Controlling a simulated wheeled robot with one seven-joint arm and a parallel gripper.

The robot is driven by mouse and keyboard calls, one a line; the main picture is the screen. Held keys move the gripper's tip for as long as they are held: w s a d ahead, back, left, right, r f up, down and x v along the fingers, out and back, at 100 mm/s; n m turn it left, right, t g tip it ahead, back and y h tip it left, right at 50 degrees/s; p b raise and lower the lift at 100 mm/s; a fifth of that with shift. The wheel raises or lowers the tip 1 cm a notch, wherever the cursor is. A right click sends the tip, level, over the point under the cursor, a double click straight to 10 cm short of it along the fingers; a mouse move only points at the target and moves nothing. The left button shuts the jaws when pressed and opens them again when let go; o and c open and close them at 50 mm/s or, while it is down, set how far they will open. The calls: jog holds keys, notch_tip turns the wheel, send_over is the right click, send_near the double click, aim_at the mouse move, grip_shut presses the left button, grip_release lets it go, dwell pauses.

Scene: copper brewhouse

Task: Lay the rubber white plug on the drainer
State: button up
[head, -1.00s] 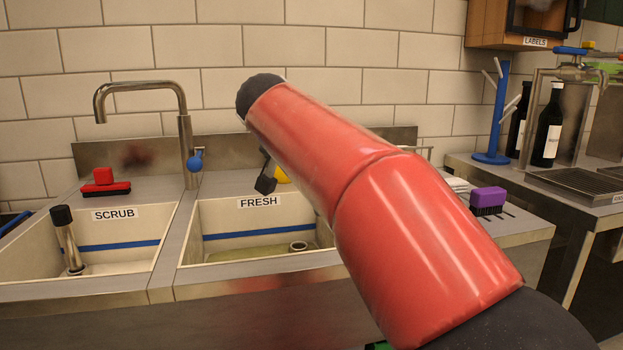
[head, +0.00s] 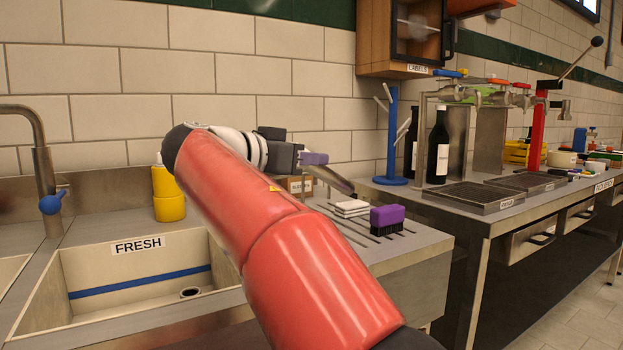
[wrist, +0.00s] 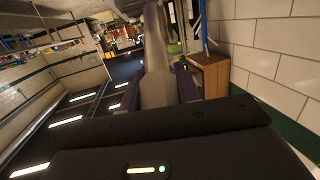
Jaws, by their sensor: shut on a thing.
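My gripper (head: 314,158), with purple fingertips, is up above the drainer (head: 412,240), the grooved steel top right of the FRESH sink. That thing slants down to the right, clear of the drainer.
On the drainer are a stack of white cloths (head: 352,208), a purple brush (head: 387,219) and a small brown labelled box (head: 300,186). A yellow bottle (head: 168,195) stands behind the FRESH sink (head: 120,275). The drainer's front right is clear.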

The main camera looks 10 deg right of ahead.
jog(key=shift+d+h, duration=0.3)
jog(key=shift+d, duration=0.2)
notch_tip(320, 180, down, 9)
jog(key=b, duration=0.8)
jog(key=shift+s+a+b, duration=0.1)
jog(key=shift+b, duration=0.2)
jog(key=shift+f+b, duration=0.3)
